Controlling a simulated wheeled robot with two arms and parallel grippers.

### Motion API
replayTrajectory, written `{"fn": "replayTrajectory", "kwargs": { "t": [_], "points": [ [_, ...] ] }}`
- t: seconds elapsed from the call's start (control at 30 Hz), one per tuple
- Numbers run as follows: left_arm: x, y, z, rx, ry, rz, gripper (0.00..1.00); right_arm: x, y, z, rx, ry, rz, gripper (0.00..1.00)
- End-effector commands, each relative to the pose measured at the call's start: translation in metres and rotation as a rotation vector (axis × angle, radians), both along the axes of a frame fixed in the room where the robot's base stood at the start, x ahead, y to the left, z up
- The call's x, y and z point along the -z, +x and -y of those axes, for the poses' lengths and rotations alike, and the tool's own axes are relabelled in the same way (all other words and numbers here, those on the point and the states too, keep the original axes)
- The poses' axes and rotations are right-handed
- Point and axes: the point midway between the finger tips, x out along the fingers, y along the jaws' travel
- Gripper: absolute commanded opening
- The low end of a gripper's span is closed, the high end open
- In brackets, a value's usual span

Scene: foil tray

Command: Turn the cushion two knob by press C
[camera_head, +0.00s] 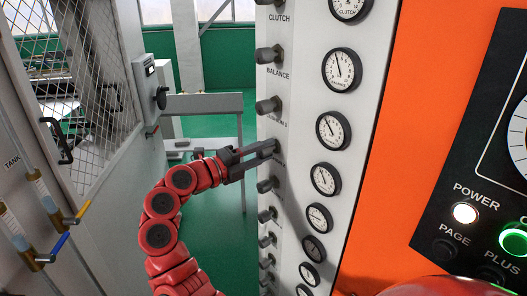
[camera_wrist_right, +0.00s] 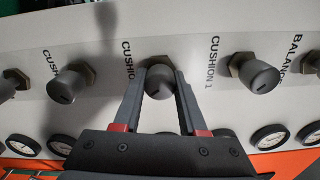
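The press panel (camera_head: 298,60) carries a column of dark grey knobs on its left side. The CUSHION 2 knob (camera_wrist_right: 160,83) is a grey cylinder on a brass-coloured hex base. Its label shows only "CUSHIO" in the right wrist view, and it comes just after CUSHION 1. My right gripper (camera_head: 268,151) reaches it from the left in the head view. In the right wrist view its two fingers (camera_wrist_right: 161,88) lie along both sides of the knob and look in contact. They partly hide the knob and label. My left gripper is not in view.
The CUSHION 1 knob (camera_wrist_right: 256,74) and another CUSHION knob (camera_wrist_right: 68,86) flank the gripped one. A column of dial gauges (camera_head: 333,130) stands beside the knobs. An orange panel (camera_head: 425,110) and black control box (camera_head: 470,200) are at right. A mesh cabinet (camera_head: 85,90) stands at left.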

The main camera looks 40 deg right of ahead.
Motion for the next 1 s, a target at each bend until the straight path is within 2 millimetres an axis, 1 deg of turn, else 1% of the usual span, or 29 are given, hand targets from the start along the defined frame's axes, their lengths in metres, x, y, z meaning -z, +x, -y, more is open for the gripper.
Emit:
{"fn": "replayTrajectory", "kwargs": {
  "t": [0.03, 0.1, 0.17, 0.43, 0.57, 0.67, 0.77, 1.0],
  "points": [
    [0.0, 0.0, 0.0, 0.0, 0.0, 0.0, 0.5, 0.0, 0.0, 0.0, -0.001, -0.001, 0.0, 0.48],
    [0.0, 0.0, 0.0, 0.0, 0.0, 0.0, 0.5, 0.0, 0.0, 0.0, -0.001, -0.001, 0.0, 0.61],
    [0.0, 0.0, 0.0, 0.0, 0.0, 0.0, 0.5, 0.0, 0.0, 0.0, -0.001, -0.001, 0.0, 0.71],
    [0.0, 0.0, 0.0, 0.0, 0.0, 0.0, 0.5, 0.0, 0.0, 0.0, 0.0, 0.0, 0.0, 0.71],
    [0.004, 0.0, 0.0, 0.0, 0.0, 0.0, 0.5, 0.002, 0.0, -0.008, -0.002, 0.0, 0.0, 0.71],
    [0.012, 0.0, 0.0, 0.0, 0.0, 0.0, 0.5, 0.004, 0.0, -0.024, -0.001, 0.001, 0.001, 0.71],
    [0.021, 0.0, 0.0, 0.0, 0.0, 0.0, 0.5, 0.004, 0.0, -0.048, -0.005, -0.003, 0.0, 0.71],
    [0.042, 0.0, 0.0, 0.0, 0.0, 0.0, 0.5, 0.003, -0.002, -0.115, -0.005, -0.005, 0.002, 0.71]
  ]
}}
